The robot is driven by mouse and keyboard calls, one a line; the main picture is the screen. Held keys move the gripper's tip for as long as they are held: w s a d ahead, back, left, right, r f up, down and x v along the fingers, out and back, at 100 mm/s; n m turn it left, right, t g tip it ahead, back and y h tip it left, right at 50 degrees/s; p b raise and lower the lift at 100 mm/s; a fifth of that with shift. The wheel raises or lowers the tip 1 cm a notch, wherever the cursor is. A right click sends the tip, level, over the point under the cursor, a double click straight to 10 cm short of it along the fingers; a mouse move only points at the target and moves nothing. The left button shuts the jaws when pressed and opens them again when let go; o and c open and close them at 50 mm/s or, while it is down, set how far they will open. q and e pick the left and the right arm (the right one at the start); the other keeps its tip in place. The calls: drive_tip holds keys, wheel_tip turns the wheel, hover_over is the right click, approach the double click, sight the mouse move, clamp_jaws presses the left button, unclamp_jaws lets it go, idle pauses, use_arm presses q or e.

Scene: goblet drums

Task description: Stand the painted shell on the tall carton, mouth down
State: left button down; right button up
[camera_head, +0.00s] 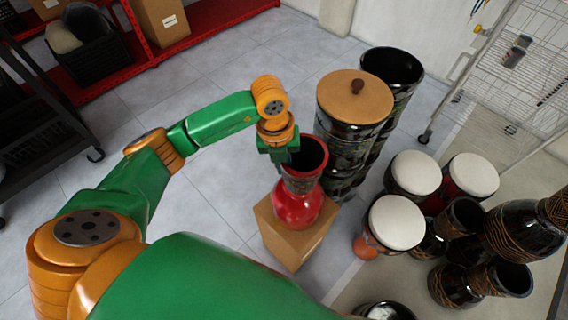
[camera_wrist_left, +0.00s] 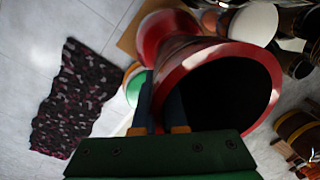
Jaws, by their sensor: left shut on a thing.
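The painted shell (camera_head: 297,207) is red, with a patterned band around its upper part. It looks upright over the tall carton (camera_head: 288,249), its rounded wide end down and a dark open end facing up. I cannot tell whether it bears fully on the carton top. My left gripper (camera_head: 285,157) is shut on the shell's upper wall at the left of the open rim. In the left wrist view, the shell's red rim (camera_wrist_left: 266,66) and dark hollow lie right beside the left fingers (camera_wrist_left: 160,90). My right gripper is not in view.
A lidded black drum (camera_head: 347,140) stands close behind the shell on the right. Several white-topped drums (camera_head: 397,222) and dark goblet drums (camera_head: 522,232) crowd the right. A wire rack (camera_head: 520,80) and red shelving (camera_head: 150,60) stand behind.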

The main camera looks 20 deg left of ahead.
use_arm(q)
drive_tip(key=shift+f, duration=0.2)
drive_tip(key=c, duration=1)
unclamp_jaws()
drive_tip(key=shift+s, duration=0.1)
drive_tip(key=shift+o, duration=0.2)
drive_tip(key=shift+r, duration=0.1)
wheel_tip(320, 180, up, 12)
drive_tip(key=a, duration=0.1)
drive_tip(key=shift+s+p, duration=0.25)
drive_tip(key=shift+p, duration=0.15)
